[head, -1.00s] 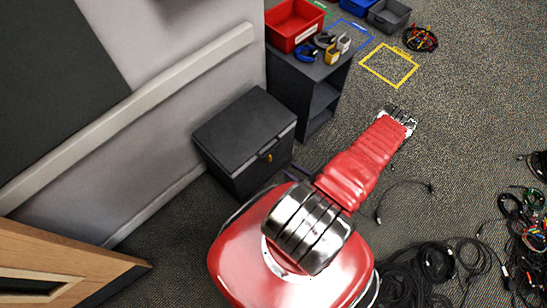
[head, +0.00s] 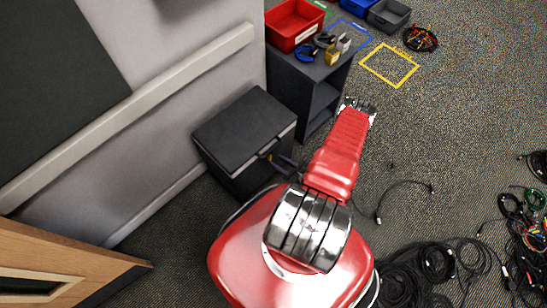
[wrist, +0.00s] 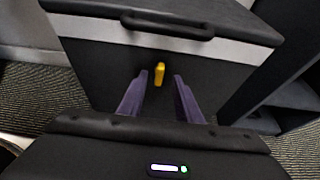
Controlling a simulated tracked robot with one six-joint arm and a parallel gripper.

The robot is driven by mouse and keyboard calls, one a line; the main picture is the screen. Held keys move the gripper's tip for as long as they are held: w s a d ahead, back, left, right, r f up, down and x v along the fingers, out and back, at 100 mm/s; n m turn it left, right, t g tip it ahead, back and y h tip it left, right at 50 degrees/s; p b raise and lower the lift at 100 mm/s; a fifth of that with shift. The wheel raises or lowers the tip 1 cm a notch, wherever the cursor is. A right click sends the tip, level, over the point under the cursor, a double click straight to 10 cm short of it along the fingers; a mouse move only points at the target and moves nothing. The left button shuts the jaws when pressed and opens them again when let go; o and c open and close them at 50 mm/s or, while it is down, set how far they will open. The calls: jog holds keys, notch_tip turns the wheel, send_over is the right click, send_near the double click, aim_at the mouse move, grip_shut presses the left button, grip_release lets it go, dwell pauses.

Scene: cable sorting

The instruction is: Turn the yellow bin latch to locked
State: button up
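The yellow latch (wrist: 159,74) is on the front face of the dark lidded bin (wrist: 95,65), below its black handle, and stands roughly upright in the wrist view. In the head view only a small bit of the latch (head: 269,157) shows on the bin (head: 240,135). My gripper (wrist: 160,79) is open, with its two purple fingers either side of the latch as seen from the wrist. It looks empty, and whether the fingertips reach the latch is unclear. In the head view my gripper (head: 287,164) is dark and partly hidden behind my arm.
A dark shelf unit (head: 318,90) stands right of the bin, bearing a red tray (head: 293,38) and small cable items. A wall with a rail (head: 130,105) is behind the bin. Loose cables (head: 430,262) lie on the carpet at lower right. A yellow floor outline (head: 375,75) is empty.

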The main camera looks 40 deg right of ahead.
aim_at(271, 157)
jog(key=shift+x, duration=2.65)
jog(key=shift+c, duration=0.4)
grip_shut()
jog(key=shift+d, duration=0.15)
